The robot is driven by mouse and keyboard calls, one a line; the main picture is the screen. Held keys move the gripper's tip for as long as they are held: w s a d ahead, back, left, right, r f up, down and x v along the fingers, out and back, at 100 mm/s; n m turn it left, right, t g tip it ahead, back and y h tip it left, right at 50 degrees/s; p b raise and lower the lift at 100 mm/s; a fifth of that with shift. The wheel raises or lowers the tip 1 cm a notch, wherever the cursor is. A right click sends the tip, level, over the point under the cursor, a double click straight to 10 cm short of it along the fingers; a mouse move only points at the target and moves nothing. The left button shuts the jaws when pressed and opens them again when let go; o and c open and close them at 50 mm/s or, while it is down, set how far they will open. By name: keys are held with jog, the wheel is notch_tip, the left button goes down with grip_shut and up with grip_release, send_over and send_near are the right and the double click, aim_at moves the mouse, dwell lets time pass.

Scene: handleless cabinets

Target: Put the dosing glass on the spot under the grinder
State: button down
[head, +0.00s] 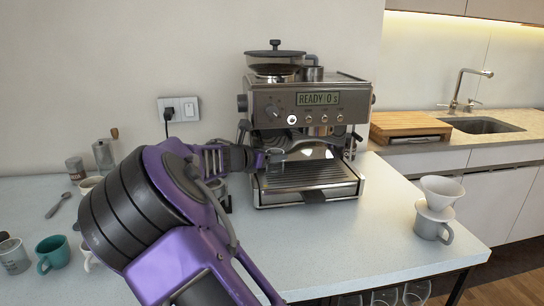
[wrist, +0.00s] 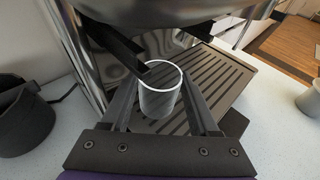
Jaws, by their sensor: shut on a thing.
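The dosing glass (wrist: 160,98), a small clear cup with a pale rim, is between my gripper's two dark fingers in the wrist view. My gripper (wrist: 160,110) is shut on it. The glass looks upright, in front of the machine's shiny body with the drip tray behind it. A dark bar (wrist: 118,42) reaches across from the left to its rim; I cannot tell if they touch. In the head view my gripper (head: 272,158) is at the front left of the coffee machine (head: 310,105), below the grinder hopper (head: 274,62). The spot under the grinder is not clearly visible.
The slotted drip tray (head: 305,178) lies right of my gripper. A black round vessel (wrist: 28,120) stands to the left in the wrist view. A white dripper on a grey mug (head: 436,210) stands at the counter's right. Cups and a spoon lie left; the front middle counter is clear.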

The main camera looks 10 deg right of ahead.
jog(key=shift+c, duration=2.1)
grip_release()
jog(key=shift+f, duration=0.15)
jog(key=shift+r, duration=0.2)
jog(key=p+v, duration=0.1)
jog(key=v, duration=1.1)
